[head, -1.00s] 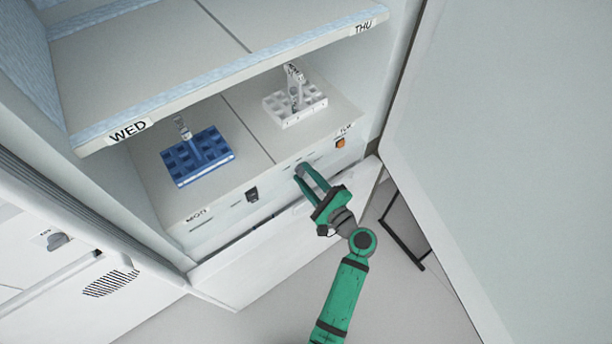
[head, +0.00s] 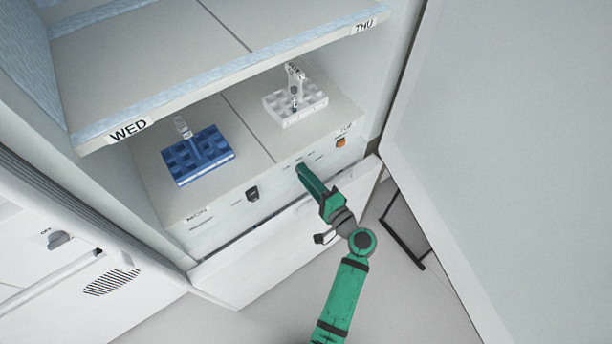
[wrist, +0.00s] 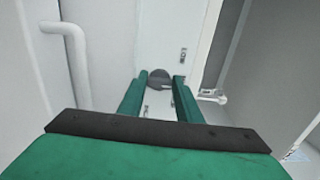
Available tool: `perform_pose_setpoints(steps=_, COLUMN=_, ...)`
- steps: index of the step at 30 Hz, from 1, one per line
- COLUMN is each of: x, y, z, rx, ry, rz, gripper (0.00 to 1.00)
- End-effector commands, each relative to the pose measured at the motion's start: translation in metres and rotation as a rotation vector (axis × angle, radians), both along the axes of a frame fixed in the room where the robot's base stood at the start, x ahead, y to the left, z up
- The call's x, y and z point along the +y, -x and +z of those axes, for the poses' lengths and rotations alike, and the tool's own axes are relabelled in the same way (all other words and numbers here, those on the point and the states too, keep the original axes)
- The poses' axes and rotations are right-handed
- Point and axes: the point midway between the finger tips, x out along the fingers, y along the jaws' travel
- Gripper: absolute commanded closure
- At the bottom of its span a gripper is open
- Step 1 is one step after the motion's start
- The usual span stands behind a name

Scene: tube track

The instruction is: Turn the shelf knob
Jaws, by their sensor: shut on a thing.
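The shelf knob (wrist: 159,78) is a dark round dial, seen in the wrist view between my two fingertips. My gripper (wrist: 160,82) is shut on it, one green finger on each side. In the head view my gripper (head: 301,171) reaches the front panel (head: 225,215) below the lower shelf, and its fingers overlap there. The knob is hidden behind the fingers in that view, and its pointer cannot be read.
A blue rack (head: 185,165) and a white rack (head: 285,113) stand on the lower shelf. The panel also bears a black switch (head: 252,194) and an orange switch (head: 340,142). An open door (head: 510,130) stands at right. Another grey knob (head: 58,239) is at far left.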

Motion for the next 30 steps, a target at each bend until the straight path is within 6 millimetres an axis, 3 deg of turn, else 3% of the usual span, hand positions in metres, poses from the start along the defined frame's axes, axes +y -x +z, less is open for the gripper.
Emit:
perform_pose_setpoints(steps=14, x=-0.0016, y=0.0008, z=-0.0018, rx=-0.005, ry=0.011, rz=-0.003, gripper=0.91)
perform_pose_setpoints(steps=15, x=-0.0016, y=0.0008, z=-0.0018, rx=-0.005, ry=0.011, rz=-0.003, gripper=0.62)
perform_pose_setpoints(steps=17, x=-0.0016, y=0.0007, z=-0.0016, rx=-0.005, ry=0.011, rz=-0.003, gripper=0.50)
perform_pose_setpoints(steps=30, x=0.0001, y=0.0003, z=-0.0014, rx=0.019, ry=-0.023, rz=0.000, gripper=0.50)
